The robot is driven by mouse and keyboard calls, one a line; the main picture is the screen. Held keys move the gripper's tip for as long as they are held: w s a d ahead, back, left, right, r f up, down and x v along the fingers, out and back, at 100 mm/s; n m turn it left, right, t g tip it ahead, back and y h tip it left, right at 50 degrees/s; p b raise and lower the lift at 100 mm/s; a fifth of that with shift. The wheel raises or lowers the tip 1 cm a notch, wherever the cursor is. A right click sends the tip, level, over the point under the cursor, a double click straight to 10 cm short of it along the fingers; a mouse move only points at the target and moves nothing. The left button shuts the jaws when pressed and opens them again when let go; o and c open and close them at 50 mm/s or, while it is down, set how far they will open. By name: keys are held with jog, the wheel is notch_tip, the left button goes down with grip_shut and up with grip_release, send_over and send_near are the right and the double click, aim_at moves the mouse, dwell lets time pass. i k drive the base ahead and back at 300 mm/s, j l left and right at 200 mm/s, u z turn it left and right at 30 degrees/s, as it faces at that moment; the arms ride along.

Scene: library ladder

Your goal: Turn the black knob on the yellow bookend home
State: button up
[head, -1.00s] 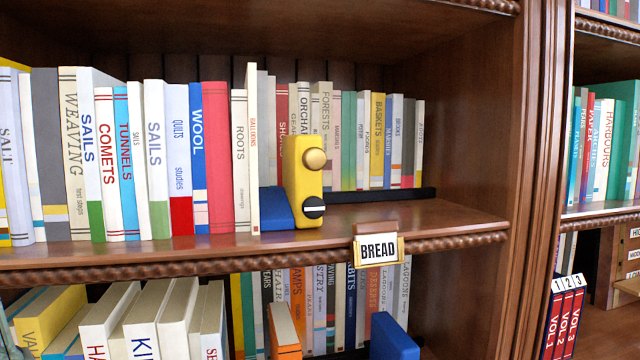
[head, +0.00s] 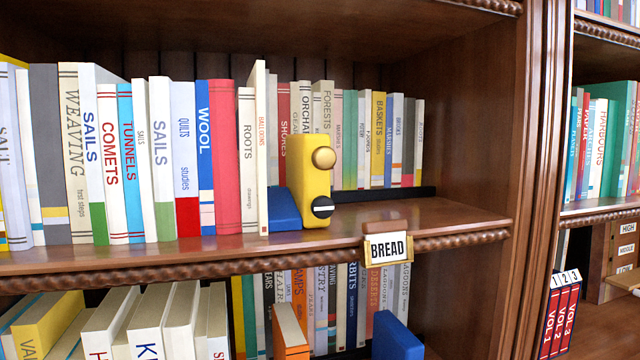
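The yellow bookend (head: 317,178) stands upright on the middle shelf, at the right end of the front row of books. Its black knob (head: 322,207) is low on its front face and carries a white bar that lies nearly level. A round brass knob (head: 323,158) sits above it on the same face. The bookend's blue base (head: 283,210) lies flat to its left, against the books. My gripper is not in view.
A BREAD label holder (head: 388,248) hangs on the shelf's front edge, right of the bookend. The shelf (head: 440,222) is bare to the right. Books stand behind the bookend. A wooden upright (head: 545,130) bounds the bay. A blue bookend (head: 396,337) stands below.

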aim_at(323, 207)
jog(key=k+z, duration=0.2)
jog(key=z, duration=0.15)
jog(key=k+l+z, duration=0.1)
jog(key=k+z, duration=0.25)
jog(key=k+l+z, duration=0.1)
jog(key=z, duration=0.3)
